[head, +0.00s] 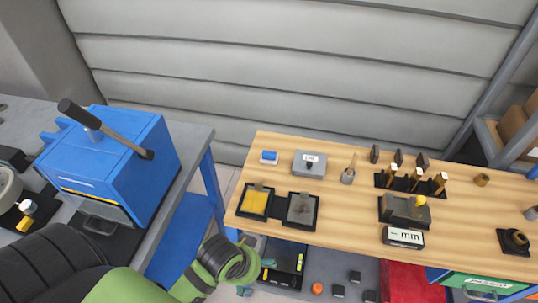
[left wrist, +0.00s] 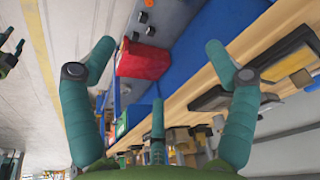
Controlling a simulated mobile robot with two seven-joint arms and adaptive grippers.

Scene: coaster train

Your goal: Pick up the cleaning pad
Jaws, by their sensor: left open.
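No thing is labelled as the cleaning pad. A yellow pad (head: 256,201) lies in a black tray near the wooden table's front left corner; a yellow surface (left wrist: 290,65) also shows in the left wrist view. A grey pad (head: 301,208) lies in the dark tray beside it. A small blue and white block (head: 269,157) lies behind them. My left gripper (head: 256,277) is open and empty, below the table's front edge in the head view. Its spread teal fingers (left wrist: 160,47) show in the left wrist view. A small green and dark shape (left wrist: 10,58) there looks like my right gripper.
The wooden table (head: 350,200) also holds a grey box (head: 309,164), a brush in a cup (head: 348,175), a block with a yellow knob (head: 405,210) and a "mm" display (head: 403,237). A blue machine (head: 125,165) with a lever stands on the left bench.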

